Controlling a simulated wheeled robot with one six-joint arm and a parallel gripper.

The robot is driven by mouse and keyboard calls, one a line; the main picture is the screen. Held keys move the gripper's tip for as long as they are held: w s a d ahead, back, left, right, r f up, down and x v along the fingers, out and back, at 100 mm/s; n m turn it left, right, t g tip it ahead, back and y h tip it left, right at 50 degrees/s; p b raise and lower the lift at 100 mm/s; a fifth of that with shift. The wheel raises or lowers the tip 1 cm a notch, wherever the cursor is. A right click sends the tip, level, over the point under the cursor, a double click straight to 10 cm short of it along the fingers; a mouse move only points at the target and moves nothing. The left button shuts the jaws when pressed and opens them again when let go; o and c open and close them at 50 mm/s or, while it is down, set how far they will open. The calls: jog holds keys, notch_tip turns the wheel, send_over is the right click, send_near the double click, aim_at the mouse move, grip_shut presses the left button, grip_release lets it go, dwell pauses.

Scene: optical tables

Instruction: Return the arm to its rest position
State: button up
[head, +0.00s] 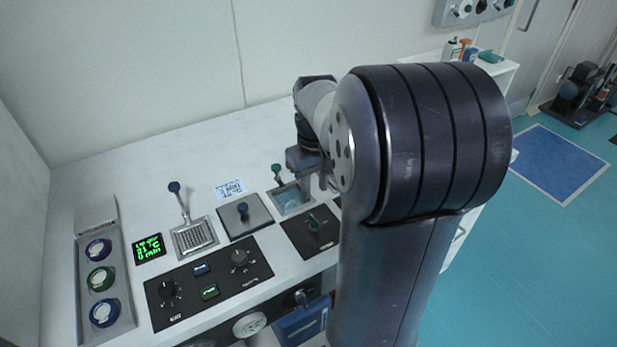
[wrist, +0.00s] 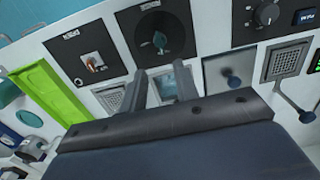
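My arm's large dark joint and upper link fill the middle right of the head view and hide part of the bench. My gripper (head: 303,163) is beyond them, over the back right part of the white bench (head: 130,172). In the wrist view, my gripper (wrist: 160,68) shows two separated fingers with nothing between them. Past the fingers are a small water bath (wrist: 163,88) and a dark panel with a teal knob (wrist: 160,42).
The bath (head: 291,198), a lidded plate with a blue knob (head: 243,212) and a basket with an upright handle (head: 195,237) sit in the bench. A control panel (head: 208,282) is in front. A green tray (wrist: 48,92) shows in the wrist view.

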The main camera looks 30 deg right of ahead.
aim_at(314, 218)
notch_tip(314, 218, down, 11)
jog(key=shift+r, duration=0.1)
dwell(0.3)
dwell(0.5)
jog(key=m, duration=0.5)
jog(key=shift+m+b, duration=0.3)
jog(key=shift+m, duration=2.7)
jog(key=shift+r, duration=0.1)
